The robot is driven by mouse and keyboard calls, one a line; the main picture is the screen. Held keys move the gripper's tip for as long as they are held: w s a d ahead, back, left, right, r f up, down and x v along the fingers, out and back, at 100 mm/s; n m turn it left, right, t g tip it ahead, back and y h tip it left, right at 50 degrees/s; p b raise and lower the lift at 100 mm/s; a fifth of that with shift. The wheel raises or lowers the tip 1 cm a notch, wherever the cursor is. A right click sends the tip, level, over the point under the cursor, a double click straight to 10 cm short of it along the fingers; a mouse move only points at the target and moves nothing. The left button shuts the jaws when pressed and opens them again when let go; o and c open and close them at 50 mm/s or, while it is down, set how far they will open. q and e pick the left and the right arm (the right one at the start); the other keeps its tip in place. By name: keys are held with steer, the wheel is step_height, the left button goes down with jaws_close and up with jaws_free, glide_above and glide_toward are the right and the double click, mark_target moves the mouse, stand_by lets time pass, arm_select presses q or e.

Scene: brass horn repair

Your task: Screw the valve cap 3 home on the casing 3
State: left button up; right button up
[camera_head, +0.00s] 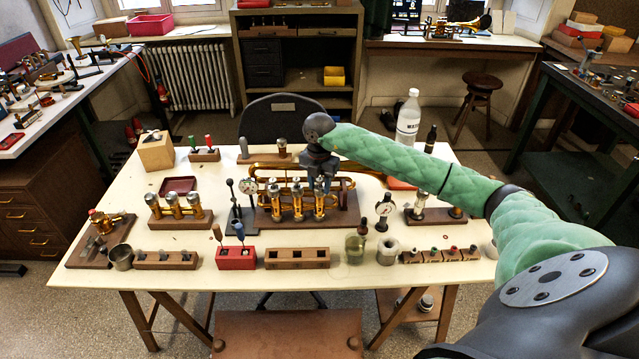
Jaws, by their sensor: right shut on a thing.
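A brass valve block with three upright casings stands on a wooden base (268,222) near the middle of the white table. The left casing (275,203) and the middle casing (297,203) show clearly. The rightmost casing (319,205), which I take as casing 3, is directly under my right gripper (320,184). My right gripper points down, with its fingers closed at the top of that casing. The valve cap 3 is hidden between the fingers, and I cannot tell how it sits on the casing. My left gripper is not in view.
A dial gauge on a stand (248,190) is close left of the block, and another gauge (383,210) is to its right. A wooden block with square holes (297,257), a red block (236,257) and a glass bottle (355,245) are in front. A water bottle (408,120) stands behind my right arm.

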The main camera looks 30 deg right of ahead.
steer(key=shift+m, duration=1.2)
steer(key=m+p, duration=0.1)
steer(key=m, duration=0.2)
steer(key=shift+m, duration=0.3)
steer(key=shift+w+m+p, duration=0.1)
steer(key=shift+m+p, duration=0.2)
steer(key=shift+m, duration=0.5)
steer(key=shift+r+m+p, duration=0.1)
steer(key=shift+m+p, duration=0.2)
steer(key=shift+m, duration=0.3)
steer(key=o, duration=1.2)
steer(key=shift+c, duration=0.2)
